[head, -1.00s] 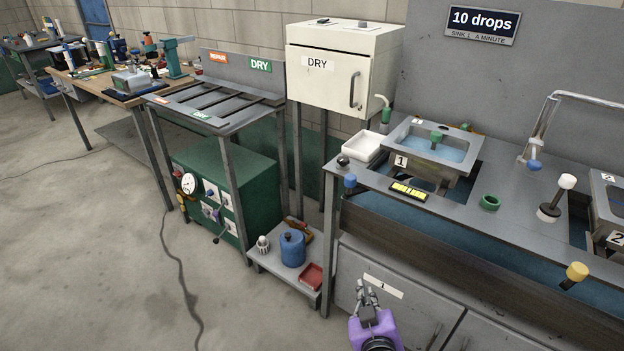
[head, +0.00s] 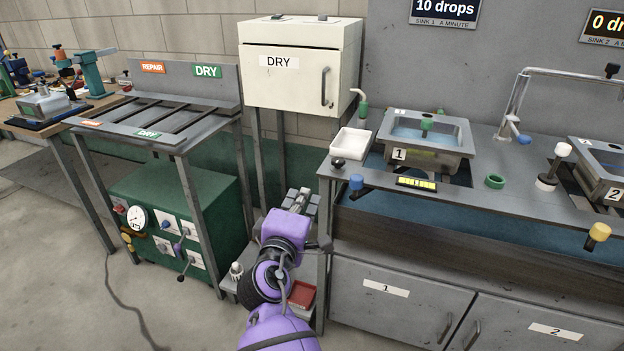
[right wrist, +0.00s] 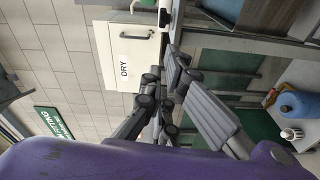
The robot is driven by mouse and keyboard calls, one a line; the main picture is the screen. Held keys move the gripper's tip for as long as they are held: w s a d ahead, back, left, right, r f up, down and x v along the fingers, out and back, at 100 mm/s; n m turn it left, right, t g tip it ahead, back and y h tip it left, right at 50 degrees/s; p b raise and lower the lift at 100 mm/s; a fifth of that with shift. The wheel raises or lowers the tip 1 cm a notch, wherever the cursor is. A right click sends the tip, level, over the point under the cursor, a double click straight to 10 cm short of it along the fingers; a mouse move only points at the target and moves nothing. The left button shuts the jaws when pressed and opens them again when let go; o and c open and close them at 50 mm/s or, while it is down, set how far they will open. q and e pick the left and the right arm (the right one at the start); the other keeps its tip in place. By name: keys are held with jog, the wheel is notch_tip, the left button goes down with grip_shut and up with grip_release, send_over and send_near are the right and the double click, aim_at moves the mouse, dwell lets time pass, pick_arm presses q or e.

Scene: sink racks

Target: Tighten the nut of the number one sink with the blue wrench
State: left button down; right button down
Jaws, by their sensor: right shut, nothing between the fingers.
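Sink number one (head: 462,137) is set in the counter at the right, with a "1" label on its front and water in it. Its nut is not seen; the underside is mostly hidden by the counter. I cannot make out a blue wrench in either view. My right gripper (head: 301,198) is shut and empty, raised on its purple arm left of the counter's front corner and below the white DRY cabinet. Its grey fingers (right wrist: 178,98) also show in the right wrist view. My left gripper is not in view.
The white DRY cabinet (head: 292,82) stands on legs behind my gripper. A low shelf holds a red tray (head: 302,294) and a blue canister (right wrist: 299,105). The green machine (head: 172,222) is to the left. A sign above sink one reads "10 drops" (head: 444,8).

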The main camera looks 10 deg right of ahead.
aim_at(356, 186)
jog(key=shift+n+h, duration=0.5)
jog(key=x, duration=1)
jog(key=shift+s+d+r+p, duration=0.15)
jog(key=shift+d+p, duration=0.15)
jog(key=shift+d, duration=0.15)
jog(key=s+d+p, duration=0.1)
jog(key=s+d, duration=0.1)
jog(key=s, duration=0.1)
jog(key=shift+d+p, duration=0.3)
jog(key=shift+p, duration=0.05)
jog(key=shift+s, duration=0.1)
